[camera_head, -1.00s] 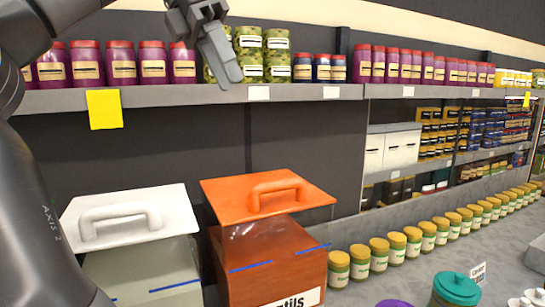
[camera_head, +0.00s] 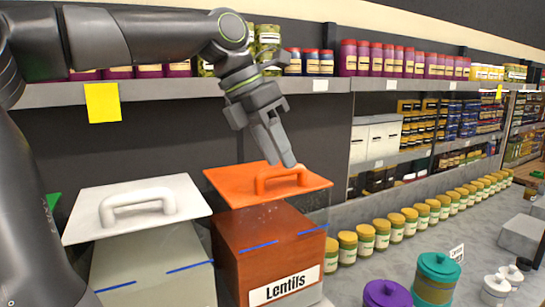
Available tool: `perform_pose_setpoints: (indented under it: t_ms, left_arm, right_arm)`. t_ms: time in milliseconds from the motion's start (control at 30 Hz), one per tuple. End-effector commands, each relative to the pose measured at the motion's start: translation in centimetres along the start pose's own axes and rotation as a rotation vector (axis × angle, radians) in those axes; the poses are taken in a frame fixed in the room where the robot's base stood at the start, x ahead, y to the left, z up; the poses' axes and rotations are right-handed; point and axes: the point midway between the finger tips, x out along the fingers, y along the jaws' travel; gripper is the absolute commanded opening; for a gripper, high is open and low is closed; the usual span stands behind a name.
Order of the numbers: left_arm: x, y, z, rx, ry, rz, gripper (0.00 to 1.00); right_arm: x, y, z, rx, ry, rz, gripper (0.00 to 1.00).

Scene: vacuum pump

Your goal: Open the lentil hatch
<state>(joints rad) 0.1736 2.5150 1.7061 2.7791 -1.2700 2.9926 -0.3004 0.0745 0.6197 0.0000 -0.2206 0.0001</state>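The lentil hatch is an orange lid (camera_head: 228,188) with a raised orange handle (camera_head: 268,180). It rests on top of an orange-brown box (camera_head: 255,258) labelled "Lentils" (camera_head: 284,284), and looks closed. My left gripper (camera_head: 284,163) comes in from the upper left, with its fingers pointing down at the handle. The fingertips overlap the handle's top in the picture. I cannot tell whether they touch it, or how far apart the fingers are. My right gripper is out of view.
A second box (camera_head: 150,270) with a white handled lid (camera_head: 85,213) stands close on the left. A shelf edge (camera_head: 190,90) with jars runs behind. Yellow-lidded jars (camera_head: 382,234) line the counter at right. Teal (camera_head: 437,268) and purple (camera_head: 387,293) canisters stand in front.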

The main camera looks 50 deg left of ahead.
Motion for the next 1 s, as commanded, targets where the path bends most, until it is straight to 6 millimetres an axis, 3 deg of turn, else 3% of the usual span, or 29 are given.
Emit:
perform_pose_setpoints:
  t_ms: [167, 433, 733, 1000]
  left_arm:
    - [1.2, -0.2, 0.1, -0.001, 0.0, 0.0, 0.38]
    - [1.4, -0.2, 0.1, -0.001, -0.001, 0.0, 0.38]
    - [1.4, -0.2, 0.1, -0.001, -0.001, 0.0, 0.01]
    - [1.3, -0.2, 0.1, -0.001, -0.001, 0.001, 0.0]
  right_arm:
    - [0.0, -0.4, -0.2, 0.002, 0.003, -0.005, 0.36]
    - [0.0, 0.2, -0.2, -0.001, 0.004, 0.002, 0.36]
    - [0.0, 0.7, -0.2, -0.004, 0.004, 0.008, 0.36]
    - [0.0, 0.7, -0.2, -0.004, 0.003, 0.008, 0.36]
